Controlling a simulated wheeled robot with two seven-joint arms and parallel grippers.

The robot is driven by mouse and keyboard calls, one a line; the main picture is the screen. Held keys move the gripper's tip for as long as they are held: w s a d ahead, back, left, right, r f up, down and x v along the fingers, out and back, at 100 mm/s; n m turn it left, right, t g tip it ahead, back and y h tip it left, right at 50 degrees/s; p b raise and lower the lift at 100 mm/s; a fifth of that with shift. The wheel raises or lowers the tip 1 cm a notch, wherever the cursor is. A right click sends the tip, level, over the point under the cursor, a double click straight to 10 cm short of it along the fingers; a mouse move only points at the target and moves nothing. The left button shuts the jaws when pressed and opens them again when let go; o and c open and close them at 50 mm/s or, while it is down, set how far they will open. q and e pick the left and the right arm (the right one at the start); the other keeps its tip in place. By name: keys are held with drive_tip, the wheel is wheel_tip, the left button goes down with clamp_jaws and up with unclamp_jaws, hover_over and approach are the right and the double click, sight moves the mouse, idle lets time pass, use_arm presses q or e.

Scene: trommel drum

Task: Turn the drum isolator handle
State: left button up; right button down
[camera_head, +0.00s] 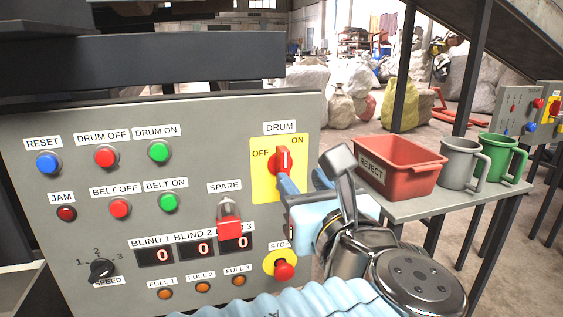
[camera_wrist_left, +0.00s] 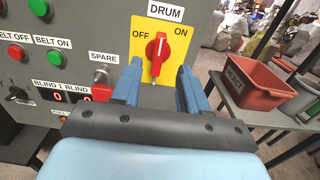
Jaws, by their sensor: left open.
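The red drum isolator handle (camera_head: 283,161) sits on a yellow plate (camera_head: 260,182) marked OFF on the left and ON on the right, under the DRUM label. The handle stands near upright, its long axis close to vertical. It also shows in the left wrist view (camera_wrist_left: 157,46), ahead of the fingertips and between their lines. My left gripper (camera_head: 303,181) is open, with blue fingers, in front of and just below the handle. In the left wrist view its fingers (camera_wrist_left: 160,67) are spread with nothing between them. Contact with the handle cannot be told. My right gripper is out of view.
Below the plate are the red STOP button (camera_head: 284,271) and a red padlock (camera_head: 229,226) at SPARE. Several push buttons fill the panel's left. A table on the right holds a red REJECT bin (camera_head: 400,166), a grey mug (camera_head: 460,163) and a green mug (camera_head: 502,158).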

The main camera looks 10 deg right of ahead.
sight(286, 161)
use_arm(q)
drive_tip(key=w, duration=0.8)
drive_tip(key=shift+a+p, duration=0.15)
drive_tip(key=shift+p, duration=0.2)
drive_tip(key=shift+f, duration=0.1)
clamp_jaws()
